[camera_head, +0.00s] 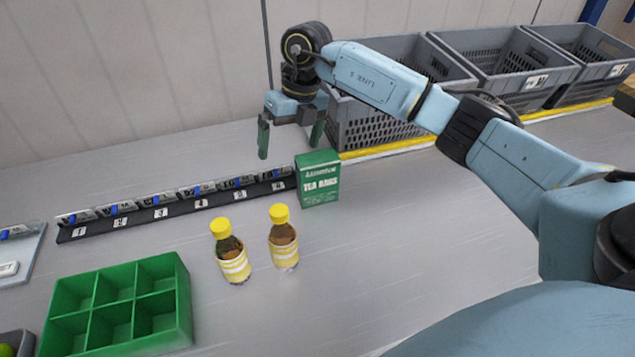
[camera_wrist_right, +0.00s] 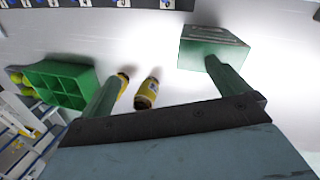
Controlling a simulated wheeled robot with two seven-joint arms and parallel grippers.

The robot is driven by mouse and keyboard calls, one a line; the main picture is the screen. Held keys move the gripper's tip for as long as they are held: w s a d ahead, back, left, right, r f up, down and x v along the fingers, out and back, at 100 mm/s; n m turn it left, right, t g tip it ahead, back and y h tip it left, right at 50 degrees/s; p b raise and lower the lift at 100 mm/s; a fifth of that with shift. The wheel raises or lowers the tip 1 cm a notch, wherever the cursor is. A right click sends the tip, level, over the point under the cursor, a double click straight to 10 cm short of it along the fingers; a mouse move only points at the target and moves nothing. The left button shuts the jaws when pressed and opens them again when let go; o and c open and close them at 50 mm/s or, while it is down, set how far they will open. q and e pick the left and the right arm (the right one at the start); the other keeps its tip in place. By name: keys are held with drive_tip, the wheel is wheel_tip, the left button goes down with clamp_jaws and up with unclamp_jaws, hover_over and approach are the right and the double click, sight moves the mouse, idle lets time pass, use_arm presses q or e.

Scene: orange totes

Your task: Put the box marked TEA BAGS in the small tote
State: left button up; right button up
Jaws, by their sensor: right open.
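The green TEA BAGS box (camera_head: 318,180) stands upright at the right end of the black numbered rack. It also shows in the right wrist view (camera_wrist_right: 213,50), close to one fingertip. My right gripper (camera_head: 290,142) is open and empty, above and behind the box, with its fingers pointing down. In the wrist view its fingers (camera_wrist_right: 160,68) are spread wide, with nothing between them. No orange tote shows. A small grey container (camera_head: 14,345) is cut off at the lower left corner; I cannot tell whether it is the small tote. My left gripper is not in view.
Two yellow-capped bottles (camera_head: 232,255) (camera_head: 283,240) stand in front of the box. A green divided crate (camera_head: 183,300) is at lower left. The numbered rack (camera_head: 175,206) runs left from the box. Several large grey crates (camera_head: 375,130) line the back right. The right tabletop is clear.

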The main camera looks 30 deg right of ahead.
sight(317, 172)
drive_tip(key=d+m, duration=0.1)
drive_tip(key=d, duration=0.1)
drive_tip(key=d+r+m+h, duration=0.1)
drive_tip(key=d, duration=0.1)
drive_tip(key=d+r+m+h, duration=0.1)
drive_tip(key=shift+s+d+g, duration=0.2)
drive_tip(key=shift+d+g, duration=0.2)
drive_tip(key=shift+d+f, duration=0.1)
drive_tip(key=shift+f, duration=0.3)
wheel_tip(317, 172, down, 12)
drive_tip(key=shift+s+f, duration=0.1)
drive_tip(key=shift+f, duration=0.1)
drive_tip(key=shift+r, duration=0.15)
drive_tip(key=c, duration=1.1)
